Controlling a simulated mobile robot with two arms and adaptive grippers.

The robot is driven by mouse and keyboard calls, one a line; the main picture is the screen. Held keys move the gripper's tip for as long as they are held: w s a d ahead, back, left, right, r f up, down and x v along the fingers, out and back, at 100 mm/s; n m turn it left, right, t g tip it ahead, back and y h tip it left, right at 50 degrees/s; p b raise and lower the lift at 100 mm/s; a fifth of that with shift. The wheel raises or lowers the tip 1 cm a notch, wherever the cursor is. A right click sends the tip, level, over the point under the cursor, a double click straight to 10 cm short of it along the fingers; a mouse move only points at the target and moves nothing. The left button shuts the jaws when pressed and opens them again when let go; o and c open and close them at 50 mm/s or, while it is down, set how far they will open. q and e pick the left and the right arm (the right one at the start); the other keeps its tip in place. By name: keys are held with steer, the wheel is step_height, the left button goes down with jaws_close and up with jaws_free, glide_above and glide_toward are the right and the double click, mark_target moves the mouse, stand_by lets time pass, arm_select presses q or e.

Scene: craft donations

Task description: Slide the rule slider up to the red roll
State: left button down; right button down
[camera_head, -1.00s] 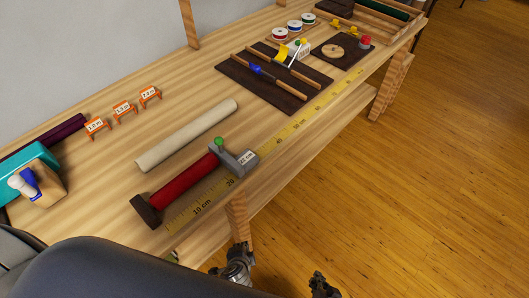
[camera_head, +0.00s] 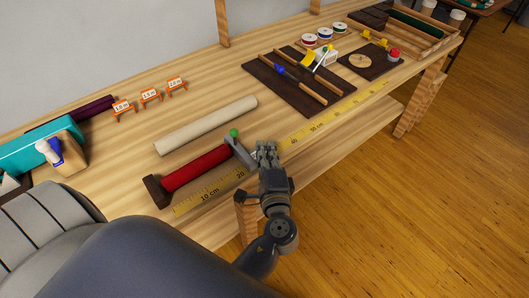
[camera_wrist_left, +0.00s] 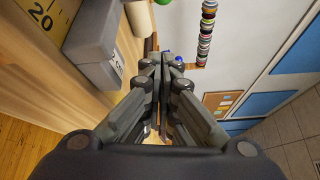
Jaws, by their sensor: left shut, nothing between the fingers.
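The grey rule slider (camera_head: 240,153), with a green knob (camera_head: 234,132), sits at the right end of the red roll (camera_head: 197,167). Whether they touch or have a small gap I cannot tell. My left gripper (camera_head: 266,147) is shut and empty, just right of the slider and partly hiding it. The yellow rule (camera_head: 222,186) runs along the front of the bench. My right gripper is out of view.
A dark end block (camera_head: 156,191) stands at the roll's left end. A cream roll (camera_head: 207,124) lies behind. A dark board with tools (camera_head: 275,78) is farther right. Orange markers (camera_head: 150,95) stand at the back left. The rule's strip farther right is clear.

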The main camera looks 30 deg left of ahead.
arm_select(q)
steer(key=p+x, duration=0.1)
steer(key=x, duration=0.5)
steer(key=shift+a+r, duration=0.1)
steer(key=shift+a, duration=0.05)
steer(key=shift+s+a+r+p, duration=0.1)
steer(key=shift+s+a+p, duration=0.35)
steer(key=shift+s, duration=0.15)
steer(key=shift+s+a+r+p, duration=0.15)
steer(key=shift+s+a+p, duration=0.3)
steer(key=shift+s, duration=0.2)
steer(key=shift+s+a, duration=0.2)
steer(key=shift+s, duration=0.2)
steer(key=shift+w, duration=0.1)
steer(key=shift+s+a, duration=0.3)
steer(key=shift+s, duration=0.25)
steer(key=shift+w, duration=0.1)
